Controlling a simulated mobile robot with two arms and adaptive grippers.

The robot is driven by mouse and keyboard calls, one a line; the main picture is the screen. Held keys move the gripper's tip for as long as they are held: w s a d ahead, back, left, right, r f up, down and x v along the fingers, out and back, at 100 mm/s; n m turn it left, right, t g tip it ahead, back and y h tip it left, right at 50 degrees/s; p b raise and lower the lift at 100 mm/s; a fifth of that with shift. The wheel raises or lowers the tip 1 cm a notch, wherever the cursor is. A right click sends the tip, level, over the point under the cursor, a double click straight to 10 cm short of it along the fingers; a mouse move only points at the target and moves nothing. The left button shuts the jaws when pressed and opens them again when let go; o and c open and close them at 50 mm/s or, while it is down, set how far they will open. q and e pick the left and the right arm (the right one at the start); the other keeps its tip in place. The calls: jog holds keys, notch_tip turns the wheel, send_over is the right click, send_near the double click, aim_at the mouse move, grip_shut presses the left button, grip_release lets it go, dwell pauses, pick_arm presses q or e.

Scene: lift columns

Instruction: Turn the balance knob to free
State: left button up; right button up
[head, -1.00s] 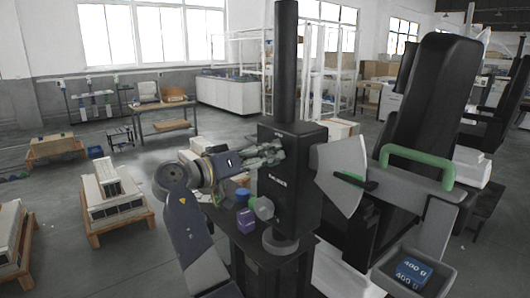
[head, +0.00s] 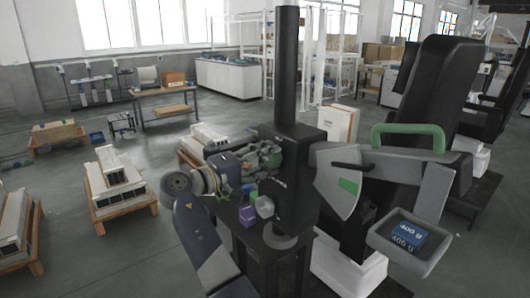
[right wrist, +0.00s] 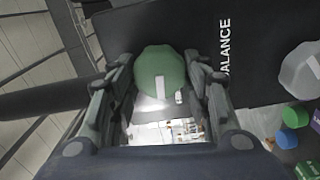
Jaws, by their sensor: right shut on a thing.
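The balance knob (right wrist: 160,72) is green and rounded with a white mark on its face. It sits between the fingers of my right gripper (right wrist: 160,98), which is shut on it. The white mark stands roughly upright in the right wrist view. The word BALANCE (right wrist: 225,48) shows beside it on the dark housing. In the head view my right gripper (head: 266,157) is at the black column housing (head: 290,192), and its fingers mostly hide the knob. Any FREE lettering is not readable. My left gripper is not in view.
A grey knob (head: 265,207) protrudes below, near a purple block (head: 248,215). To the right are a grey sector plate (head: 335,190) with a green patch, a green handle (head: 408,130) and a grey tray (head: 382,238) holding blue 400 g weights (head: 408,237).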

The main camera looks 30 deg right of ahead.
jog(key=shift+r+n+p, duration=0.15)
jog(key=shift+n+p, duration=0.3)
jog(key=shift+n, duration=0.25)
jog(key=o, duration=0.9)
jog(key=shift+c, duration=0.2)
jog(key=shift+o, duration=0.9)
jog(key=shift+d+f, duration=0.15)
jog(key=shift+f, duration=0.05)
jog(key=a, duration=1.2)
jog(key=shift+s, duration=0.4)
